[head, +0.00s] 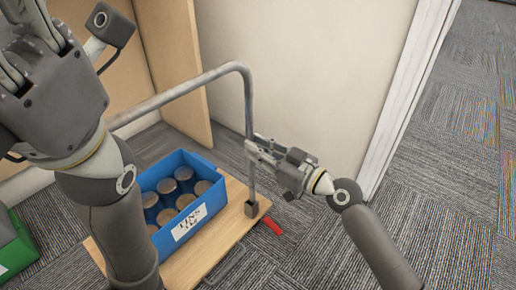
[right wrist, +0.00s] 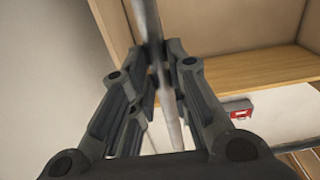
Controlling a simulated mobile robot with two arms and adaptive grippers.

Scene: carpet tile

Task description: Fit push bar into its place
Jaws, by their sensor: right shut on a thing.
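The push bar (head: 248,105) is a grey bent tube, with a top run slanting to the left and an upright at its right. My right gripper (head: 253,148) is shut on this upright about halfway down. In the right wrist view the bar (right wrist: 152,30) passes between the two fingers (right wrist: 160,78). The upright's lower end is at a small grey socket (head: 251,209) on the wooden platform (head: 232,228); I cannot tell how deep it sits. The bar's left end is hidden behind my left arm. My left gripper (head: 22,62) is at the upper left, its fingertips unclear.
A blue crate (head: 192,232) of tins stands on the platform. A red lever (head: 272,226) sticks out at the platform's right edge. A wooden cabinet panel (head: 180,70) and pale wall (head: 310,70) stand behind. A green crate (head: 14,250) is at left. Carpet at right is clear.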

